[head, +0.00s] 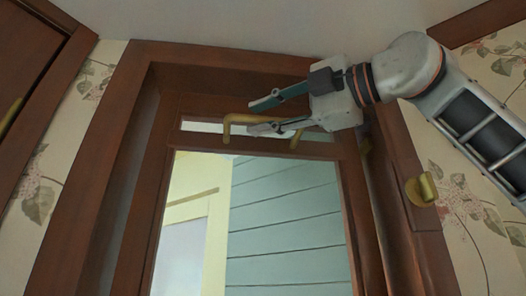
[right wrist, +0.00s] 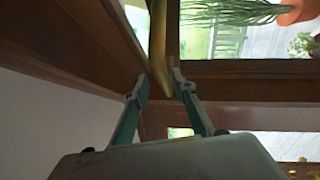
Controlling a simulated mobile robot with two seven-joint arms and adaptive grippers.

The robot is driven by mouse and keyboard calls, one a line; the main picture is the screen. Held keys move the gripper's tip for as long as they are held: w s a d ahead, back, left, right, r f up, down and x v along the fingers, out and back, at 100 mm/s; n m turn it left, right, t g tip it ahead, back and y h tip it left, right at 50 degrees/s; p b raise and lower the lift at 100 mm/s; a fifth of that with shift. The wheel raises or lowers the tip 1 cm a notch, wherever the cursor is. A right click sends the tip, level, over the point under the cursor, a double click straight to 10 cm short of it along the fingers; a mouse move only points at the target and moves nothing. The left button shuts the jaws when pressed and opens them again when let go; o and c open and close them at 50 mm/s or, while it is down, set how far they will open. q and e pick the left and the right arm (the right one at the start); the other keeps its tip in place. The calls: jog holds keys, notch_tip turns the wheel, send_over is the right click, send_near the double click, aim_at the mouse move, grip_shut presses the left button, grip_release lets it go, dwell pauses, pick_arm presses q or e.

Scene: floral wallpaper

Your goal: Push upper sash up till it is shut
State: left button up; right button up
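The window's upper sash (head: 335,150) is a dark brown wooden frame around glass, with a narrow bright strip between its rail and the wood above. A brass bar handle (head: 227,128) is fixed on that rail. My right gripper (head: 252,117) comes in from the right, its fingers apart, one above and one below the handle's bar in the head view. In the right wrist view, the brass handle (right wrist: 158,35) runs down between the fingertips (right wrist: 157,84). I cannot tell whether they touch it. The fingers hide part of the bar. My left gripper is out of view.
The brown window casing (head: 85,195) surrounds the sash, with the ceiling (head: 220,22) close above. A brass fitting (head: 421,190) sticks out on the right casing. Another brown frame (head: 35,60) stands at the far left. Greenery (right wrist: 235,12) shows through the glass.

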jog(key=shift+d+f, duration=0.1)
jog(key=shift+f, duration=0.05)
jog(key=v, duration=1.2)
dwell(0.5)
